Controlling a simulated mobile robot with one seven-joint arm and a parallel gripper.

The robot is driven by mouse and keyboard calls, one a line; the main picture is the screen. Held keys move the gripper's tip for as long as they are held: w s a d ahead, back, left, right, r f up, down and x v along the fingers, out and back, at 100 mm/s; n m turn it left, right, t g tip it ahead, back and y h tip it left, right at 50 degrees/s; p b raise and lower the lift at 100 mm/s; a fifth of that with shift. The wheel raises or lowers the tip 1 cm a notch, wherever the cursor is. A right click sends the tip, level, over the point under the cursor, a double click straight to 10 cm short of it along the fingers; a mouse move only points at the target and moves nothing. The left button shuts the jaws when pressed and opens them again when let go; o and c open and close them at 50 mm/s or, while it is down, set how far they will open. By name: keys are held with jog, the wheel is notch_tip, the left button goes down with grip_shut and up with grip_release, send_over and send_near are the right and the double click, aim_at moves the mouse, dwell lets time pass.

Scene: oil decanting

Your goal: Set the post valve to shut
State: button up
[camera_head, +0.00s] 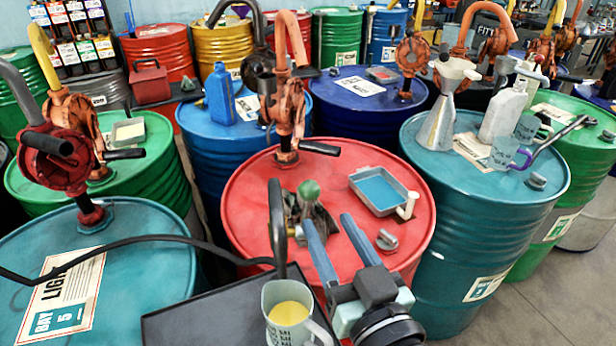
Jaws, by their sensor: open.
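A green-knobbed lever (309,191) stands up from a metal fitting near the front of the red drum. It looks like the post valve, but I cannot tell whether it is set open or shut. A dark upright pipe (277,228) stands just left of it, above a clear jug (288,318) holding yellow oil. My gripper (328,219) is open and empty, its two blue fingers pointing up the picture. The left fingertip is just below the green-knobbed fitting in the picture; I cannot tell if they touch. The fitting's lower part is partly hidden.
The red drum (250,205) also holds a rust-coloured hand pump (287,105), a grey tray with blue liquid (379,190) and a small metal cap (387,241). The jug stands on a dark surface (190,322). A black hose (130,241) crosses at left.

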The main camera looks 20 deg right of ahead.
aim_at(314, 197)
jog(key=w, duration=0.3)
jog(key=w+p, duration=0.1)
jog(key=w, duration=0.2)
jog(key=w+p, duration=0.1)
jog(key=w, duration=0.2)
jog(key=shift+w+d, duration=0.15)
jog(key=shift+d, duration=0.15)
grip_shut()
dwell(1.0)
